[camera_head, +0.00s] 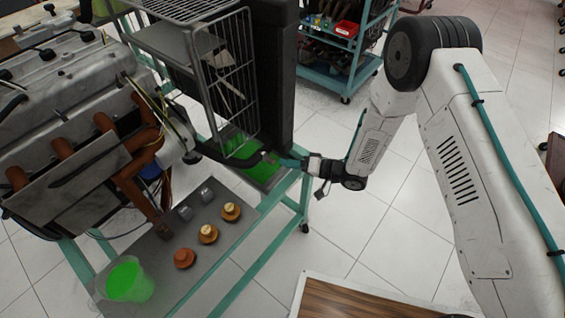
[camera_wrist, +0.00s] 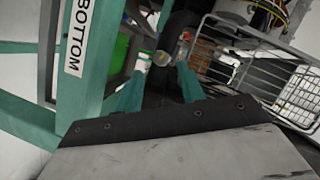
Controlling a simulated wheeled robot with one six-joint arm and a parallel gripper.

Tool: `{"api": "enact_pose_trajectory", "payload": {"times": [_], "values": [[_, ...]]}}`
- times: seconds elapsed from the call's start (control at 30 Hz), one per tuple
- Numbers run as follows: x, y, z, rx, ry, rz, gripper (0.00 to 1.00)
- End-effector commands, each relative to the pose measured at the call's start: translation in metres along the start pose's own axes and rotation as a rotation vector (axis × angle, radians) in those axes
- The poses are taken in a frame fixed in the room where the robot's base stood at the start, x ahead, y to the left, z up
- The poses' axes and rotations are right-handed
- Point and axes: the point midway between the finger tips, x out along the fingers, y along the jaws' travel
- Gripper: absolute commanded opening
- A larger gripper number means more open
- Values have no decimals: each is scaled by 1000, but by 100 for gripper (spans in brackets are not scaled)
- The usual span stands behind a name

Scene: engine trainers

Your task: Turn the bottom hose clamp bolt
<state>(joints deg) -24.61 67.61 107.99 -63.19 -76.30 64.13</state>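My gripper (camera_head: 276,160) reaches in from the right, low beside the black radiator (camera_head: 273,75). In the wrist view the two teal fingers of my gripper (camera_wrist: 163,68) stand apart. A small round greyish piece, apparently the clamp bolt (camera_wrist: 161,58), shows between the fingertips; I cannot tell whether they touch it. Behind it is a dark hose (camera_wrist: 178,24) with a shiny, orange-tinted clamp (camera_wrist: 184,42). A white label reading BOTTOM (camera_wrist: 78,38) is on the teal upright at the left. In the head view the clamp is too small or hidden to make out.
A wire guard (camera_head: 228,85) stands close to the gripper and also fills the wrist view's right side (camera_wrist: 265,65). A green-filled tray (camera_head: 262,170) lies below. Tiled floor (camera_head: 365,215) is clear at right.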

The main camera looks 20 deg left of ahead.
Motion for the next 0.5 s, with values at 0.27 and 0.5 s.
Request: {"api": "enact_pose_trajectory", "payload": {"times": [0.27,0.5], "values": [[-40,0,0,1,1,1,39],[-45,0,0,0,1,0,39]]}}
